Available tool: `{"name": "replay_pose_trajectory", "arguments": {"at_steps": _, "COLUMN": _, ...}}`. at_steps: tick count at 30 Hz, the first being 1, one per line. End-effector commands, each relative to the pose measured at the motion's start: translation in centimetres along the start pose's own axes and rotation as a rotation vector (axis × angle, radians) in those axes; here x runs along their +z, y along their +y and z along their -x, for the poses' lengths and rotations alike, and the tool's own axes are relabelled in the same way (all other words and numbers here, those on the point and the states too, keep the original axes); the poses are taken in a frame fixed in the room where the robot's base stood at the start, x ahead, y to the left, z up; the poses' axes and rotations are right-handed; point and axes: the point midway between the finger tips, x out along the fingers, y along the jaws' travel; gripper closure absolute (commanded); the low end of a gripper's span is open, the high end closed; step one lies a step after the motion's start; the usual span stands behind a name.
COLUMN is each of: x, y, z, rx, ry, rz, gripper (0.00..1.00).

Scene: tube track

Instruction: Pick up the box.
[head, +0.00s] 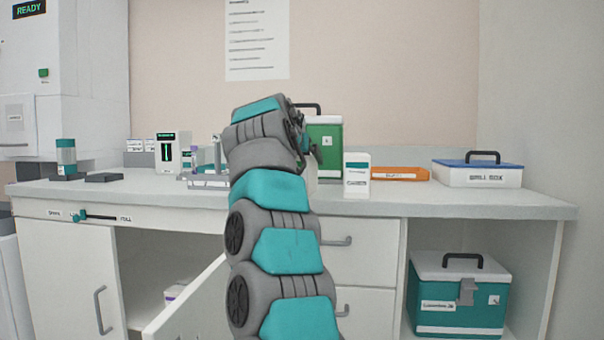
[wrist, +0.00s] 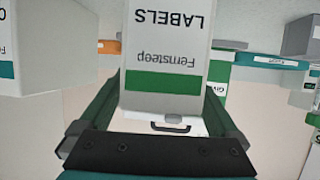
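A white box with a green band (wrist: 165,60), marked "Fernsteep LABELS", fills the middle of the wrist view, its print upside down in the picture. My gripper (wrist: 165,92) has its two dark green fingers spread, one on each side of this box. Whether the fingers touch the box I cannot tell. In the head view my own arm covers the gripper and most of what is in front of it. A pale sliver, perhaps this box, shows right of the arm over the counter.
A white box with a teal band (head: 357,175) stands close right of my arm on the counter (head: 470,200). A green case (head: 325,138), an orange box (head: 400,173) and a blue-lidded box (head: 478,173) are behind and right. A tube rack (head: 205,180) is left. A lower cabinet door (head: 190,305) hangs open.

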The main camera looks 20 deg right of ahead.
Motion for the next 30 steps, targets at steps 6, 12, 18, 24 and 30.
{"name": "replay_pose_trajectory", "arguments": {"at_steps": 6, "x": -0.01, "y": 0.0, "z": 0.02, "rx": 0.0, "ry": 0.0, "rz": 0.0, "gripper": 0.29}}
{"name": "replay_pose_trajectory", "arguments": {"at_steps": 12, "x": -0.02, "y": 0.0, "z": 0.03, "rx": 0.0, "ry": 0.001, "rz": 0.0, "gripper": 0.52}}
{"name": "replay_pose_trajectory", "arguments": {"at_steps": 18, "x": -0.03, "y": 0.0, "z": 0.04, "rx": 0.0, "ry": 0.001, "rz": 0.0, "gripper": 0.74}}
{"name": "replay_pose_trajectory", "arguments": {"at_steps": 24, "x": -0.04, "y": 0.0, "z": 0.05, "rx": 0.0, "ry": 0.001, "rz": 0.0, "gripper": 0.86}}
{"name": "replay_pose_trajectory", "arguments": {"at_steps": 30, "x": -0.18, "y": 0.0, "z": 0.1, "rx": 0.0, "ry": 0.001, "rz": -0.001, "gripper": 0.86}}
